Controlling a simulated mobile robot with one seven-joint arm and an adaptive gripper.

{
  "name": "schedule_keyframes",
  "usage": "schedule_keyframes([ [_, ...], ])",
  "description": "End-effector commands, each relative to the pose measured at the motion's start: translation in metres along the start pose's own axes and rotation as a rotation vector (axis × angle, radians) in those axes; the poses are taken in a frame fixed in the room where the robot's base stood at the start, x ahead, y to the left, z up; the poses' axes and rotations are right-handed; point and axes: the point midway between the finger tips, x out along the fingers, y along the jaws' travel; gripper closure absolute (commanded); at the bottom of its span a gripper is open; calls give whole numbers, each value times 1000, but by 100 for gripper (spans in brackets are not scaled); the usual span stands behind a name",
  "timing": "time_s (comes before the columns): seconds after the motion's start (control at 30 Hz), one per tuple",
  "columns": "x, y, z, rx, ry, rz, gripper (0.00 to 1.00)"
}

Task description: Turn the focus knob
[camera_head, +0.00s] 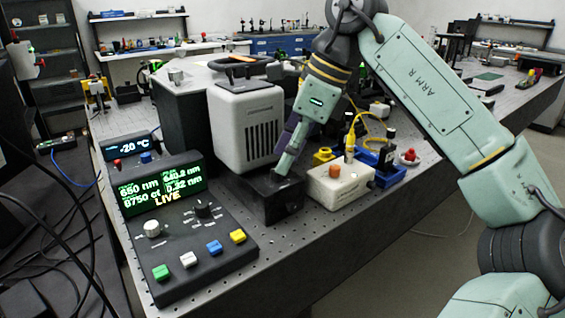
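No label reading "focus" is legible, so I cannot tell which knob is the focus knob. A silver-white knob (152,228) and a black pointer knob (203,208) stand on the dark control panel (215,262) at the lower left. My gripper (285,166) points down at a low black box (268,200) at the foot of the white vented housing (243,130). Its fingertips are at or just above the box top. Whether they touch or hold anything there is hidden, and the finger gap is not clear.
The panel carries green, white, blue and yellow buttons below a lit display (158,188). A cream box (340,187) with an orange knob (335,171) stands right of my gripper, beside blue and yellow mounts (380,160). The perforated bench front (330,240) is clear.

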Motion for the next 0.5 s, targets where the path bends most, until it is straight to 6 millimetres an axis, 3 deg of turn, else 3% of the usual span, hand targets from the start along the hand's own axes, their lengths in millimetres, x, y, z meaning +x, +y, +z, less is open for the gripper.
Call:
schedule_keyframes([
  [0.2, 22, 0, 0, 0, 0, 1, 62],
  [0.5, 25, 0, 0, 0, -1, 0, 62],
])
